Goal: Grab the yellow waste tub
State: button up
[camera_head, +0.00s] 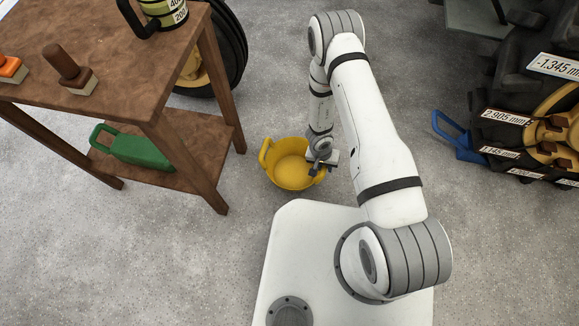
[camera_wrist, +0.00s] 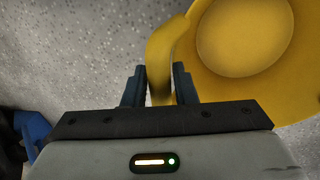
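The yellow waste tub (camera_head: 291,172) stands on the grey floor in front of my base, in the head view. It has a raised handle at its left and appears empty. In the wrist view the tub (camera_wrist: 245,40) fills the upper right, and one of its handles (camera_wrist: 160,65) runs down between my two fingers. My gripper (camera_head: 316,170) is at the tub's right side in the head view. In the wrist view my gripper (camera_wrist: 160,88) is open, with a finger on each side of the handle and a gap visible at least on the left.
A brown wooden table (camera_head: 120,70) stands at the left, with a green can (camera_head: 132,148) on its lower shelf. A blue object (camera_head: 458,138) and large dark wheels (camera_head: 535,110) are at the right. Floor around the tub is clear.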

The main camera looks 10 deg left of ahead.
jog(key=shift+d+f, duration=0.15)
jog(key=shift+f, duration=0.8)
jog(key=shift+r, duration=0.1)
grip_shut()
jog(key=shift+r, duration=0.1)
